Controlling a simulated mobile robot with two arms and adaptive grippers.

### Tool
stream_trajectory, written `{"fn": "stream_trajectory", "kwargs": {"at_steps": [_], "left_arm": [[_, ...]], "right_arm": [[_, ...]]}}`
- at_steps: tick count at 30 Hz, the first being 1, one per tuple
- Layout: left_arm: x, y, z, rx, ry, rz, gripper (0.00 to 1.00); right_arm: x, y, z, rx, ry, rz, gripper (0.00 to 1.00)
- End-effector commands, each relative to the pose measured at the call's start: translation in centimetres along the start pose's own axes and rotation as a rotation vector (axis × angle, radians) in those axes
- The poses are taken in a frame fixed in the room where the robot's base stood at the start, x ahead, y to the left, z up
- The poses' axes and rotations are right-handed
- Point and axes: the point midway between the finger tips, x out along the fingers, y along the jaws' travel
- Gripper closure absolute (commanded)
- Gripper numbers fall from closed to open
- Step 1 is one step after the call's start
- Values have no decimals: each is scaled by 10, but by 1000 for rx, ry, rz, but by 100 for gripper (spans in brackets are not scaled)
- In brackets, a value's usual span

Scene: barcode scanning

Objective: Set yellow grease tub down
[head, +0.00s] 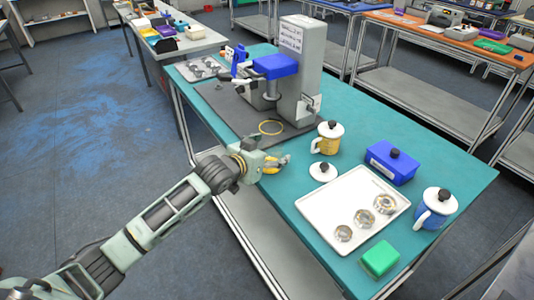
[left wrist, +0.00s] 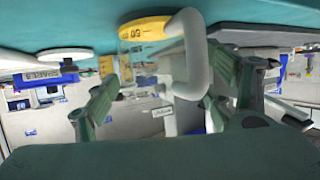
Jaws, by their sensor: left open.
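My right gripper is not in view.
A loose white lid (head: 323,171) lies just in front of the tub. A white tray (head: 320,208) with metal rings, a blue box (head: 391,163), a blue lidded mug (head: 434,209) and a green block (head: 380,259) are nearby. A grey press (head: 303,75) stands behind on a dark mat.

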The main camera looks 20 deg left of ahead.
Motion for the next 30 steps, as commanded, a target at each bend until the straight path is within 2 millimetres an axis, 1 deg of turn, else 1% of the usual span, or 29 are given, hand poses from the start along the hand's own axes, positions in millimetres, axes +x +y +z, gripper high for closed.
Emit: {"fn": "stream_trajectory", "kwargs": {"at_steps": [1,5,8,15,21,25,30], "left_arm": [[-1,0,-3,1,1,0,24],[-12,0,-1,1,1,1,24],[-28,0,-1,2,0,0,24],[-76,0,0,2,-1,0,24],[-107,-1,0,1,0,-1,24],[-118,0,-1,1,0,0,24],[-121,0,-2,-1,0,-1,24]], "right_arm": [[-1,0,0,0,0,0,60],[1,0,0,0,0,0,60],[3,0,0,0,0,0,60],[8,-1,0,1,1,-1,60],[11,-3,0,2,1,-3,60],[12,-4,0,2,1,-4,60],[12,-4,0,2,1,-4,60]]}}
